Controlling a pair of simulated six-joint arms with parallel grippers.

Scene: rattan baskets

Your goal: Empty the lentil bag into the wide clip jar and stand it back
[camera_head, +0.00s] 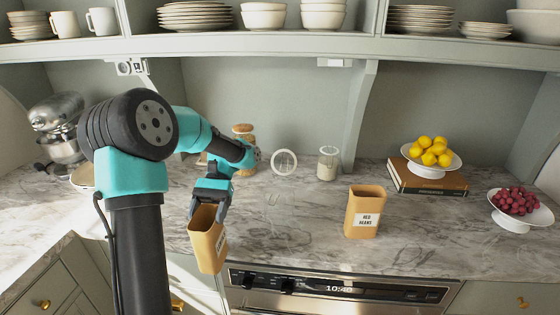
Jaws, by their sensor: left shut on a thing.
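My left gripper (208,204) is shut on a tan paper bag (206,240) near its upper rim. The bag is held in front of the stove, near the counter's front edge, with its open top up and a slight tilt. Its white label is too small to read, and its contents are hidden. A second tan bag, labelled red beans (362,222), stands upright on the counter to the right. A clear glass jar with pale contents (328,165) stands at the back. A round glass shape with a pale rim (284,162) is left of it; I cannot tell whether it is the wide clip jar. My right gripper is not in view.
A jar with a wooden lid (244,131) is partly hidden behind my left arm. A lemon stand (430,171) on books (400,179) and a bowl of red fruit (530,217) stand right. A mixer (55,125) is far left. The middle counter is clear.

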